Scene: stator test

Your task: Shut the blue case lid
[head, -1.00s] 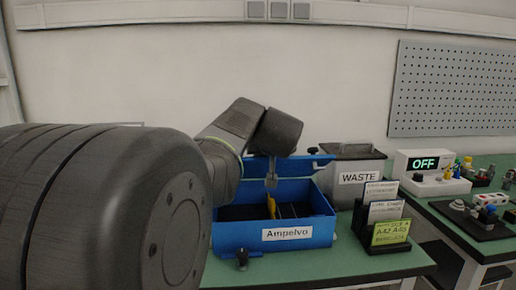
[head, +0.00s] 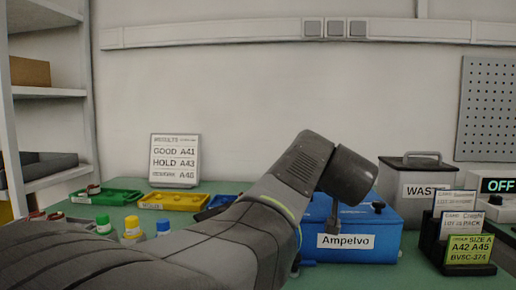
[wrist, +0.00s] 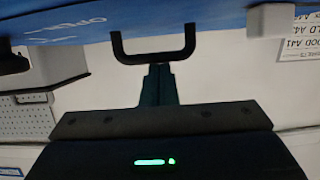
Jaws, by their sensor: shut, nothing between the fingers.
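The blue case (head: 385,240) stands on the green bench in the head view, with its white "Ampelvo" label facing me. Its lid (head: 357,208) lies down over the top and no interior shows; I cannot tell whether it is fully seated. My gripper (head: 333,224) is shut and empty, pointing down at the case front just above the label. The shut fingers (wrist: 158,80) reach towards the handle; contact is unclear.
The grey WASTE bin (head: 415,190) stands behind the case on the right. A card holder (head: 462,235) is right of the case. Green (head: 107,196) and yellow (head: 172,202) trays, coloured-cap bottles (head: 132,228) and a results sign (head: 175,160) are on the left.

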